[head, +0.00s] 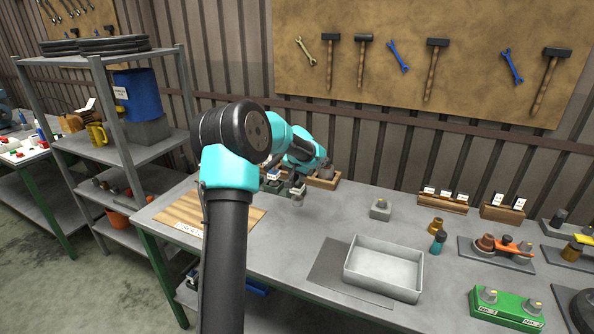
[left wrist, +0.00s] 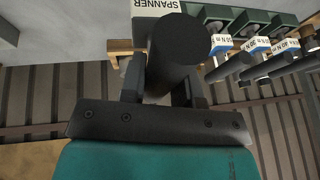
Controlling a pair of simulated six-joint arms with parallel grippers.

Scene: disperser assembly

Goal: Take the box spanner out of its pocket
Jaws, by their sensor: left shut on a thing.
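The box spanner (left wrist: 178,48) shows in the left wrist view as a thick dark cylinder, seen nearly end-on. My left gripper (left wrist: 164,82) is shut on it, with one finger on each side. A white label reading SPANNER (left wrist: 157,7) is just beyond the cylinder, on its holder. The far end of the spanner is hidden, so I cannot tell whether it is still in the pocket. In the head view my left arm reaches to the rack at the back of the bench, where the spanner is too small to make out. My right gripper is not in view.
Several dark handles (left wrist: 230,66) with torque labels stand in a row beside the spanner. In the head view a grey tray (head: 384,268) stands front right, with a small grey block (head: 380,208) behind it. A green fixture (head: 506,307) is at the right front.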

